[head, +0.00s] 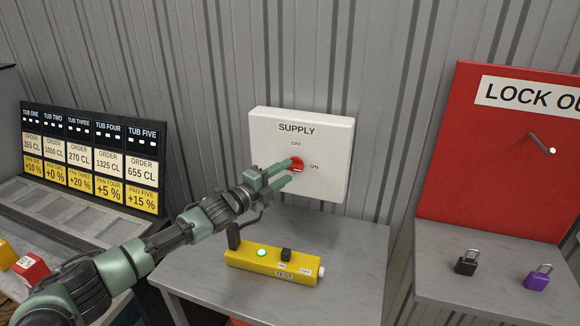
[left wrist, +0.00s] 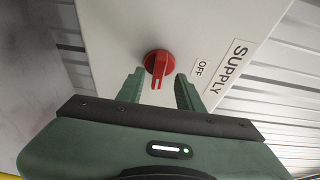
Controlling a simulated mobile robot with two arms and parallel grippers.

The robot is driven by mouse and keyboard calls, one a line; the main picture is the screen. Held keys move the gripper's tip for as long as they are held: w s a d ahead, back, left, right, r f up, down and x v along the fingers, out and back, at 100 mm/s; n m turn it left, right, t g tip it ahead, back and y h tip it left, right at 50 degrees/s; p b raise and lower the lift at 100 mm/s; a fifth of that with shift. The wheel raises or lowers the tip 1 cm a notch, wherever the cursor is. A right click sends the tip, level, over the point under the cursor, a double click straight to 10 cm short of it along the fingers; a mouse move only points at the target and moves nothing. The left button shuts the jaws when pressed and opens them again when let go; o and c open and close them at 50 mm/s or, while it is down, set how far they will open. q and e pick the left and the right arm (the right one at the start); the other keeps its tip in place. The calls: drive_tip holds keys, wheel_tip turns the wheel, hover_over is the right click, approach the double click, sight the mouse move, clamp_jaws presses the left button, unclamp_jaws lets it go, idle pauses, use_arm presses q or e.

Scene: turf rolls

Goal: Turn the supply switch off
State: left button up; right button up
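The supply switch is a white box (head: 330,135) on the corrugated wall, marked SUPPLY, with OFF above its red knob (head: 297,163) and ON to the right. In the left wrist view the knob (left wrist: 159,64) has its handle and white line pointing down the picture, which is the ON side; the OFF label (left wrist: 201,68) is to the right. My left gripper (head: 290,171) is at the knob and open. In the left wrist view its fingers (left wrist: 158,92) stand either side of the knob's handle, with gaps showing on both sides. My right gripper is not in view.
A yellow tester (head: 272,264) with a lit green lamp lies on the grey table (head: 350,245) below the box. A red lockout board (head: 480,150) with a peg stands at right, with a black padlock (head: 467,266) and a purple padlock (head: 538,281) on its shelf. Order panels (head: 95,155) stand left.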

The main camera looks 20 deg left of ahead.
sight(294, 167)
use_arm(q)
drive_tip(key=x, duration=0.3)
drive_tip(key=shift+f, duration=0.1)
drive_tip(key=shift+a, duration=0.1)
drive_tip(key=c, duration=0.6)
clamp_jaws()
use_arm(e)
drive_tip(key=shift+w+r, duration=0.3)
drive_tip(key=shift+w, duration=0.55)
use_arm(q)
drive_tip(key=shift+f, duration=0.1)
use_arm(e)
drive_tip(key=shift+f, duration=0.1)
